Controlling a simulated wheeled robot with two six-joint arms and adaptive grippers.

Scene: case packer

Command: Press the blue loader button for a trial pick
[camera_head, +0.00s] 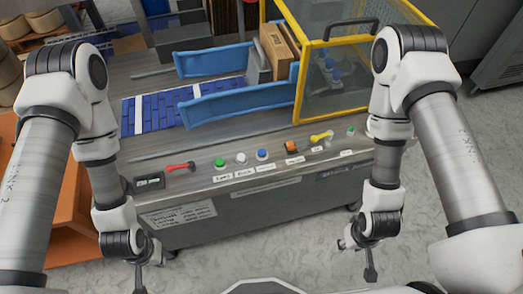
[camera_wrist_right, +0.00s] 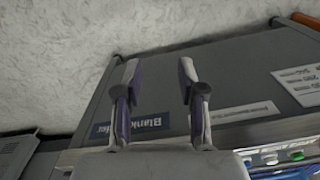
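The blue button (camera_head: 262,154) is a small round cap on the front ledge of the machine's panel (camera_head: 300,165). It sits to the right of a white button (camera_head: 241,158) and a green button (camera_head: 219,162), with small labels below them. My right gripper (camera_head: 357,258) hangs in front of the machine, to the right of and lower than the blue button, apart from it. In the right wrist view its two fingers (camera_wrist_right: 158,75) are spread with nothing between them. My left gripper (camera_head: 154,267) hangs at the lower left, with its fingers apart and empty.
A red lever (camera_head: 180,166), an orange switch (camera_head: 291,147), a yellow handle (camera_head: 321,136) and another green button (camera_head: 350,132) share the ledge. Blue rails (camera_head: 240,102) and a yellow-framed guard (camera_head: 330,75) stand behind. Floor in front is clear. An orange bench (camera_head: 75,210) is at left.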

